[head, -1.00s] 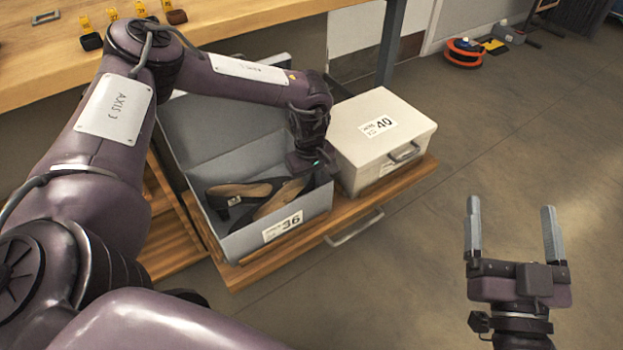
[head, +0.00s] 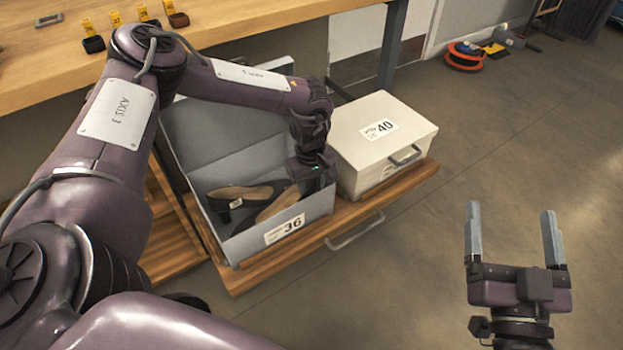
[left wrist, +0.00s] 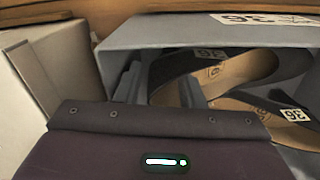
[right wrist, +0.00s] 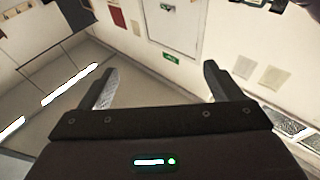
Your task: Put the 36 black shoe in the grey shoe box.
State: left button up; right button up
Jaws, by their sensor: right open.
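The grey shoe box (head: 240,240), labelled 36, stands open on the pulled-out wooden drawer, its lid raised at the back. Two black shoes with tan insoles lie inside it: one (head: 262,190) towards the back, the other (head: 243,224) nearer the front wall, partly hidden. In the left wrist view both a near shoe (left wrist: 185,62) and a further shoe (left wrist: 262,118) carry 36 labels. My left gripper (head: 314,184) points down inside the box's right end, its fingers apart with nothing visibly gripped between them. My right gripper (head: 513,238) is open and empty above the floor, right of the drawer.
A closed white box (head: 350,145) labelled 40 stands close to the right of the grey box. A wooden bench (head: 240,15) with yellow number tags is behind. An orange cable reel (head: 464,56) lies on the far floor.

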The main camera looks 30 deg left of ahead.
pick_arm(q)
jog(key=shift+w+d, duration=0.1)
notch_tip(320, 180, up, 3)
jog(key=shift+f+p, duration=0.2)
jog(key=shift+p, duration=0.25)
jog(key=r+p, duration=0.1)
jog(key=r, duration=0.4)
jog(key=shift+s+r+p, duration=0.1)
jog(key=shift+s+p, duration=0.1)
jog(key=shift+p, duration=0.1)
pick_arm(e)
jog(key=s+f+g+h, duration=0.1)
jog(key=s+f+g, duration=0.2)
jog(key=f, duration=0.5)
jog(key=s+f+g+h, duration=0.2)
jog(key=f+g, duration=0.3)
jog(key=f, duration=0.3)
jog(key=s+d+f+g+h, duration=0.1)
jog(key=s+f+g, duration=0.3)
jog(key=f, duration=0.4)
jog(key=shift+s+g+h, duration=0.15)
jog(key=shift+g+h, duration=0.15)
jog(key=shift+d, duration=0.1)
